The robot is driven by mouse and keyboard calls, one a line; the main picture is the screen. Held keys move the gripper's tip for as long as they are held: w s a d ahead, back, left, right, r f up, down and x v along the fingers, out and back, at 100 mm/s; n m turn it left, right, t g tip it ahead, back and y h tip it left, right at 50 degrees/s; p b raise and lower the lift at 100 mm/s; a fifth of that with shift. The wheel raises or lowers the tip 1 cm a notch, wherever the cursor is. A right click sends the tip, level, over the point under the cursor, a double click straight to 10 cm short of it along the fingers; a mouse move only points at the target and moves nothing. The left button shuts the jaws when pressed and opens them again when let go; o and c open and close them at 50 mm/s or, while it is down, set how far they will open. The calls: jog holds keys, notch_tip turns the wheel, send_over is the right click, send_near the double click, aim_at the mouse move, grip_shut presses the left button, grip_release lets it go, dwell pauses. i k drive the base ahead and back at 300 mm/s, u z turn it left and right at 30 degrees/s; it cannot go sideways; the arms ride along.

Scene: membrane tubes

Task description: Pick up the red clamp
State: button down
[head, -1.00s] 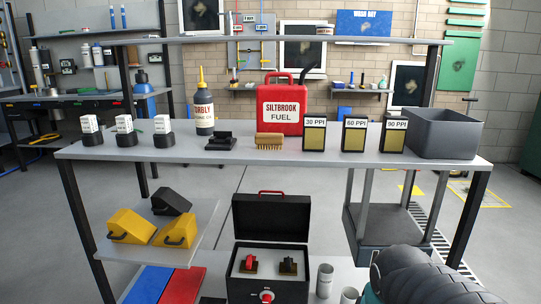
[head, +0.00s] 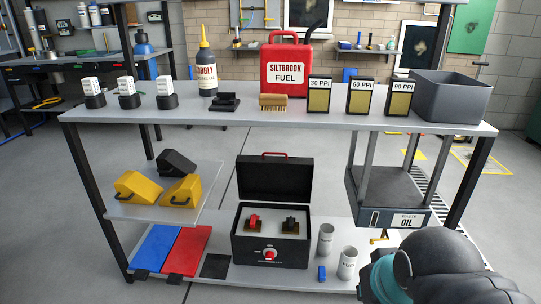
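A small red piece (head: 254,220), which looks like the red clamp, sits on the left side inside an open black case (head: 270,249) on the lower shelf. A similar black piece (head: 290,223) sits beside it on the right. Both rest on small brownish bases in the case's pale interior. The case lid stands open behind them, and a red knob is on the front. The dark, ribbed part of my arm with a teal ring shows at the lower right. My gripper's fingers are not in view.
A waste oil bin (head: 386,196) hangs further right. Blue (head: 158,247) and red (head: 187,251) mats lie left.

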aim_at(252, 225)
jog(key=u, duration=2)
jog(key=i, duration=1.15)
jog(key=z, duration=2.7)
